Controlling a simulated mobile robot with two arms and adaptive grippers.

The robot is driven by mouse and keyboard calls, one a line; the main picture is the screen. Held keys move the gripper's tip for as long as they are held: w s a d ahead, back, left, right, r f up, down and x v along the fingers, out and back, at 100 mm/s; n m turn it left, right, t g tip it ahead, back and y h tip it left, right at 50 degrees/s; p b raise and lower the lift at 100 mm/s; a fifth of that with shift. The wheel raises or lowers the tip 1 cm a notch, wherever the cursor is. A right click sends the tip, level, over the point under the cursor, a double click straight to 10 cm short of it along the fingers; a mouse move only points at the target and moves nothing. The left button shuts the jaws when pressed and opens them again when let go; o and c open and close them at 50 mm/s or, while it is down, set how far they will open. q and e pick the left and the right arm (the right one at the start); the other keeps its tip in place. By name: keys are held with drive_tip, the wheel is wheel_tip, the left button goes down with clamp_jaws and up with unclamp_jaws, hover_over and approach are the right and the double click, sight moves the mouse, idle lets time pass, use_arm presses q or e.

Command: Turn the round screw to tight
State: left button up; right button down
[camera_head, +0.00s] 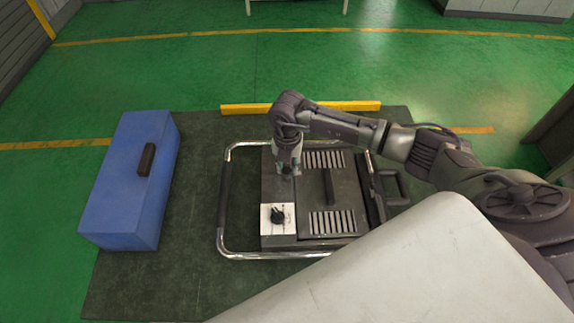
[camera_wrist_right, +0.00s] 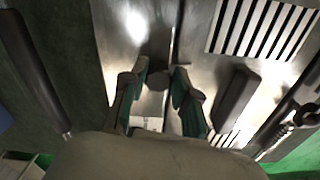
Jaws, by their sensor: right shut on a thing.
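The dark round screw (camera_wrist_right: 157,80) sits on the metal top of the heating unit (camera_head: 277,190). In the right wrist view it lies between the fingertips of my right gripper (camera_wrist_right: 158,84), which is shut on it. In the head view my right gripper (camera_head: 287,170) points down onto the unit's upper left part, and the screw is hidden there. A white plate with a black knob (camera_head: 278,215) is on the unit's lower left corner. My left gripper is not in view.
A chrome tube frame (camera_head: 221,232) surrounds the unit. Slatted vents (camera_head: 331,222) and a dark handle (camera_head: 329,187) are on its top. A blue toolbox (camera_head: 125,190) stands to the left on the dark mat (camera_head: 194,210). A yellow bar (camera_head: 245,109) lies behind.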

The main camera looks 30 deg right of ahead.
sight(288, 169)
drive_tip(key=shift+m, duration=1)
drive_tip(key=c, duration=0.9)
unclamp_jaws()
drive_tip(key=shift+o, duration=0.2)
drive_tip(key=shift+r, duration=0.1)
wheel_tip(288, 169, up, 12)
